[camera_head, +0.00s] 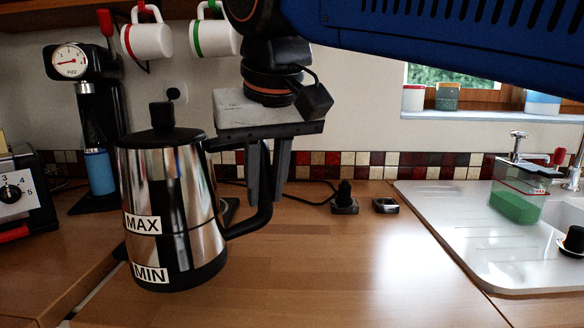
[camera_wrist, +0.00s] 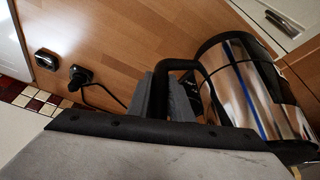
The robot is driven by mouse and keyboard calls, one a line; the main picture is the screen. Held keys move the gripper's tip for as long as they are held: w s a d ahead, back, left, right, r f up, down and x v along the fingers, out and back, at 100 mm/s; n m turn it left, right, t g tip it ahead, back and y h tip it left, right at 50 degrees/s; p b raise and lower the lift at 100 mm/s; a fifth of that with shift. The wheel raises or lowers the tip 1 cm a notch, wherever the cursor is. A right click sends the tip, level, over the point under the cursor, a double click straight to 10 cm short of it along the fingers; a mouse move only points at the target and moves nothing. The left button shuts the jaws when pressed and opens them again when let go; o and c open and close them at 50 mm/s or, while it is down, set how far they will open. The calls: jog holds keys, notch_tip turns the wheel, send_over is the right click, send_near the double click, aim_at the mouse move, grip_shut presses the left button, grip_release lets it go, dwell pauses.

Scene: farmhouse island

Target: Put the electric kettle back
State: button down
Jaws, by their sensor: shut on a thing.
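The electric kettle (camera_head: 172,200) is polished steel with a black lid, handle and foot, and MAX and MIN labels. It stands upright at the left of the head view and shows at the right of the wrist view (camera_wrist: 245,95). My gripper (camera_head: 266,190) points down and is shut on the kettle's black handle (camera_head: 262,215). Part of a dark, flat thing (camera_head: 231,208), perhaps the kettle's base, shows behind the kettle; most of it is hidden. I cannot tell how far the kettle's foot is above the wooden counter (camera_head: 350,265).
A fizz machine (camera_head: 98,150) and a dial appliance (camera_head: 20,190) stand at the left. Mugs (camera_head: 147,40) hang above. A plug with a cord (camera_head: 344,197) and a small socket (camera_head: 385,205) are at the back. The sink (camera_head: 480,235) is right; the middle counter is clear.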

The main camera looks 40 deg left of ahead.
jog(key=w+a, duration=0.7)
jog(key=a, duration=0.3)
jog(key=w+a, duration=0.8)
jog(key=a, duration=0.3)
jog(key=shift+w+a, duration=0.15)
jog(key=shift+w, duration=0.15)
jog(key=shift+f, duration=1.8)
jog(key=c, duration=1.6)
grip_release()
jog(key=shift+v, duration=3.7)
